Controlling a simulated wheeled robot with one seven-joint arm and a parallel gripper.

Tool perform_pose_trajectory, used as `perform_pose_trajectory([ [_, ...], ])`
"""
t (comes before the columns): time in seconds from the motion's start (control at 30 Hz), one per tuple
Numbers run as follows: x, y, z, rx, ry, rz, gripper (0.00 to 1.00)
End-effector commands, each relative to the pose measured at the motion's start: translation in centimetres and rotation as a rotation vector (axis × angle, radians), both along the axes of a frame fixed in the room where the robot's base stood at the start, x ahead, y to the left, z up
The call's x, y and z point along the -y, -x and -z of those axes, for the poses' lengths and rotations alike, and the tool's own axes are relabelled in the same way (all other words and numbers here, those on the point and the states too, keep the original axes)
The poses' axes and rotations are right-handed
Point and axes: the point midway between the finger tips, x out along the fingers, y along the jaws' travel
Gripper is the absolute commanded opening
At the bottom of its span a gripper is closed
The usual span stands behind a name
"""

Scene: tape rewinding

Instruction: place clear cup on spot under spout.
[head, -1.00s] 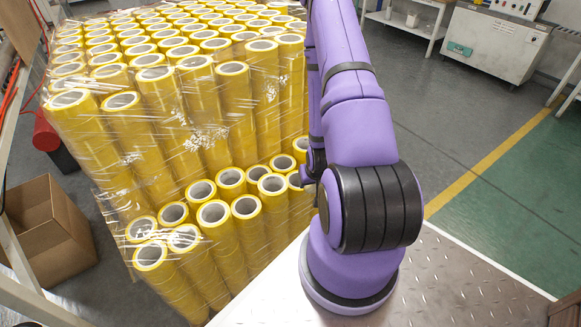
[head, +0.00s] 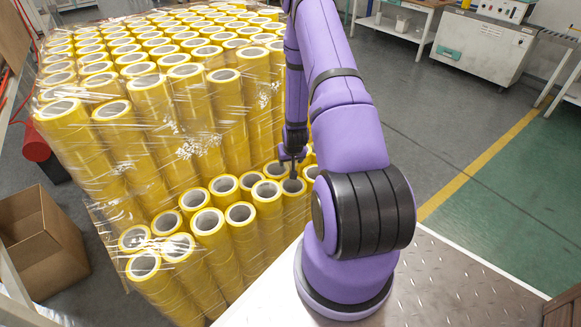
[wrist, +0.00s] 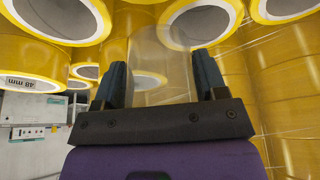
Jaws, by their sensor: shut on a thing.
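In the wrist view, my gripper (wrist: 161,72) is shut on a clear cup (wrist: 163,48). The cup is see-through and faint, with one finger on each side of it. Large yellow tape rolls show close behind and through it. In the head view, my gripper (head: 293,167) hangs fingers down at the rolls' near right part, left of my upper arm. The cup cannot be made out there. No spout or marked spot can be made out in either view.
A big wrapped stack of yellow tape rolls (head: 150,95) fills the left and middle, with a lower step of rolls (head: 208,222) in front. An open cardboard box (head: 38,240) stands at left. A grey machine (head: 484,48) stands far right. Grey floor (head: 425,125) at right is clear.

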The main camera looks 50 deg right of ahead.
Motion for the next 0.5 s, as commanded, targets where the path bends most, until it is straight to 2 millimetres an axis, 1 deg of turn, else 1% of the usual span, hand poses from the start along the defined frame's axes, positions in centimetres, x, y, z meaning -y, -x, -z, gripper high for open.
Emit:
perform_pose_trajectory([
  [0.03, -0.1, 0.2, 0.8, -0.003, -0.003, 0.001, 0.39],
  [0.1, -0.2, 0.2, 1.9, -0.004, -0.003, 0.001, 0.39],
  [0.2, -0.1, 0.2, 3.1, -0.003, -0.003, 0.001, 0.39],
  [0.3, -0.1, 0.2, 3.5, -0.001, -0.001, 0.001, 0.39],
  [0.5, -0.1, 0.2, 3.5, -0.001, -0.001, 0.001, 0.39],
])
